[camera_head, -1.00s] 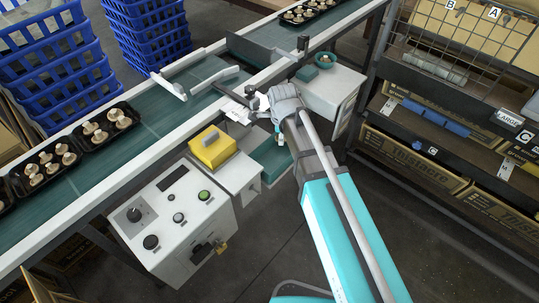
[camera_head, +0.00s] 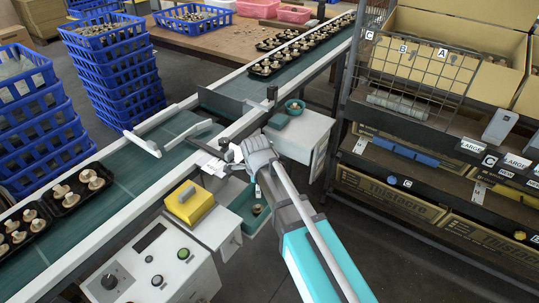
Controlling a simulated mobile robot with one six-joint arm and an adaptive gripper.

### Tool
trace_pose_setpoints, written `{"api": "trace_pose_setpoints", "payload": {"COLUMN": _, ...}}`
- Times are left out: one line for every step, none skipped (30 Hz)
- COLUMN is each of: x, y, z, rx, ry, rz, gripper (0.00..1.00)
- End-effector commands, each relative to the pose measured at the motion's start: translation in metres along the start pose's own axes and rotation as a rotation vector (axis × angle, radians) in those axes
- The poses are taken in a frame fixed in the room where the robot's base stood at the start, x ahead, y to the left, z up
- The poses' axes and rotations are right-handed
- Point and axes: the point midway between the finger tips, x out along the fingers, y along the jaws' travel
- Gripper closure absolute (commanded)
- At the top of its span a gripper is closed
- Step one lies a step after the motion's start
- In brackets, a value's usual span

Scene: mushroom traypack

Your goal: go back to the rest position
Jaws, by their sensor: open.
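My gripper (camera_head: 226,152) is at the end of my turquoise and grey arm, in the middle of the head view. It is open, over the near side of the conveyor, close to the small side table. White labels or paper lie or show just by its fingers, and I cannot tell whether they touch it. A green tray (camera_head: 243,215) lies below my wrist, partly hidden by the arm. I see nothing held between the fingers.
The conveyor (camera_head: 130,172) carries black mushroom trays (camera_head: 67,197) at the left and more at the far end. A yellow box (camera_head: 190,203) and control box (camera_head: 145,270) stand near. Blue crates (camera_head: 113,65) are stacked behind. A shelf rack (camera_head: 400,150) stands right. Dark floor is free at lower right.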

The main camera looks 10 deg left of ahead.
Motion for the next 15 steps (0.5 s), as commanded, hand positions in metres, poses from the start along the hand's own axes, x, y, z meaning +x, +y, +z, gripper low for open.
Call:
{"api": "trace_pose_setpoints", "payload": {"x": 0.000, "y": 0.000, "z": 0.000, "rx": 0.000, "ry": 0.000, "rz": 0.000, "gripper": 0.13}}
{"api": "trace_pose_setpoints", "payload": {"x": 0.000, "y": 0.000, "z": 0.000, "rx": 0.000, "ry": 0.000, "rz": 0.000, "gripper": 0.13}}
{"api": "trace_pose_setpoints", "payload": {"x": 0.000, "y": 0.000, "z": 0.000, "rx": 0.000, "ry": 0.000, "rz": 0.000, "gripper": 0.13}}
{"api": "trace_pose_setpoints", "payload": {"x": 0.000, "y": 0.000, "z": 0.000, "rx": -0.001, "ry": 0.000, "rz": 0.000, "gripper": 0.13}}
{"api": "trace_pose_setpoints", "payload": {"x": 0.000, "y": 0.000, "z": -0.001, "rx": -0.002, "ry": 0.000, "rz": 0.000, "gripper": 0.13}}
{"api": "trace_pose_setpoints", "payload": {"x": 0.000, "y": 0.000, "z": -0.003, "rx": -0.005, "ry": 0.001, "rz": 0.001, "gripper": 0.13}}
{"api": "trace_pose_setpoints", "payload": {"x": 0.000, "y": 0.001, "z": -0.004, "rx": -0.010, "ry": 0.001, "rz": 0.001, "gripper": 0.13}}
{"api": "trace_pose_setpoints", "payload": {"x": 0.000, "y": 0.001, "z": -0.006, "rx": -0.016, "ry": 0.001, "rz": 0.002, "gripper": 0.13}}
{"api": "trace_pose_setpoints", "payload": {"x": 0.000, "y": 0.001, "z": -0.010, "rx": -0.025, "ry": 0.002, "rz": 0.003, "gripper": 0.13}}
{"api": "trace_pose_setpoints", "payload": {"x": 0.000, "y": 0.002, "z": -0.013, "rx": -0.034, "ry": 0.003, "rz": 0.004, "gripper": 0.13}}
{"api": "trace_pose_setpoints", "payload": {"x": 0.000, "y": 0.002, "z": -0.017, "rx": -0.046, "ry": 0.003, "rz": 0.006, "gripper": 0.13}}
{"api": "trace_pose_setpoints", "payload": {"x": 0.000, "y": 0.003, "z": -0.022, "rx": -0.064, "ry": 0.004, "rz": 0.008, "gripper": 0.13}}
{"api": "trace_pose_setpoints", "payload": {"x": 0.000, "y": 0.004, "z": -0.027, "rx": -0.079, "ry": 0.005, "rz": 0.009, "gripper": 0.13}}
{"api": "trace_pose_setpoints", "payload": {"x": 0.000, "y": 0.005, "z": -0.033, "rx": -0.096, "ry": 0.006, "rz": 0.011, "gripper": 0.13}}
{"api": "trace_pose_setpoints", "payload": {"x": -0.001, "y": 0.006, "z": -0.041, "rx": -0.121, "ry": 0.007, "rz": 0.014, "gripper": 0.13}}
